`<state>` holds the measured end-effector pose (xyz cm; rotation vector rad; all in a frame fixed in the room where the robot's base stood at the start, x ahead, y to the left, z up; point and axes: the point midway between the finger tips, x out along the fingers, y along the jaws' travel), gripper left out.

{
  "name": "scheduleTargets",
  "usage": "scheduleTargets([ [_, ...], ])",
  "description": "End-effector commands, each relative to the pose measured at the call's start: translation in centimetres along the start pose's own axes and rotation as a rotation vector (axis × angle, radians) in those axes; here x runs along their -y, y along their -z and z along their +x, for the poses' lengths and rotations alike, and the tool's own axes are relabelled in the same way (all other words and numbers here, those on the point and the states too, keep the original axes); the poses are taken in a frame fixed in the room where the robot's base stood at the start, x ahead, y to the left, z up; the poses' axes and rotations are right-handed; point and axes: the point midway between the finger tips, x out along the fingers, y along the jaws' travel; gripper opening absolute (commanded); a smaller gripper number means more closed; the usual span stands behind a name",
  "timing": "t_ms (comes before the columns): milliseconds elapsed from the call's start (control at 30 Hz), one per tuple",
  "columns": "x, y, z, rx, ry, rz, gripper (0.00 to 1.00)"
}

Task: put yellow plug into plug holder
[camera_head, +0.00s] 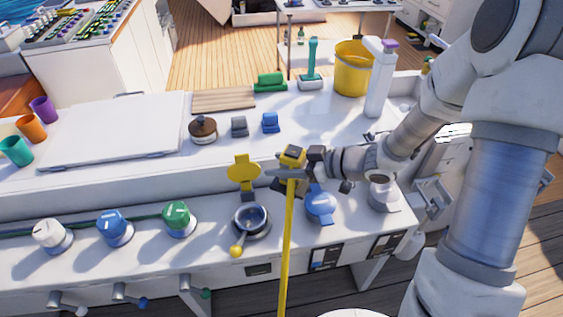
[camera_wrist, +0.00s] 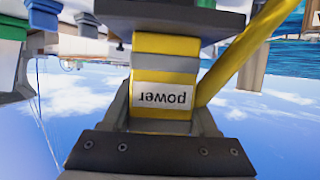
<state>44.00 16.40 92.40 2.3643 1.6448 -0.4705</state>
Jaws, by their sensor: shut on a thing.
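The yellow plug (camera_head: 292,155) is held up above the white counter's front panel. In the wrist view the yellow plug (camera_wrist: 165,72) bears an upside-down "power" label and sits between the dark jaws. My gripper (camera_head: 296,168) comes in from the right and is shut on it. A yellow cable (camera_head: 288,235) hangs from the plug past the front edge. Left of the plug is an open round socket (camera_head: 251,219) with a raised yellow cap (camera_head: 243,172) and a yellow-knobbed lever. I cannot tell for certain which fitting is the plug holder.
A blue-capped fitting (camera_head: 320,205) is right of the cable, and a grey round fitting (camera_head: 384,192) is farther right. White, blue and green knobs (camera_head: 177,217) line the left front. A yellow bucket (camera_head: 352,68) and white bottle (camera_head: 380,80) stand behind.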

Motion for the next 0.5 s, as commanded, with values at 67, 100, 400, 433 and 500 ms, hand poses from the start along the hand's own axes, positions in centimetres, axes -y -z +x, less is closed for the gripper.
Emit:
scheduleTargets([
  [67, 0.0, 0.7, -0.2, -0.001, 0.000, 0.000, 0.00],
  [100, 0.0, 0.8, -0.3, -0.001, 0.000, -0.001, 0.00],
  [400, 0.0, 2.1, -0.9, -0.001, 0.000, -0.001, 0.00],
  [433, 0.0, 2.2, -0.9, -0.001, 0.000, -0.001, 0.00],
  [500, 0.0, 2.4, -0.9, -0.001, 0.000, -0.001, 0.00],
])
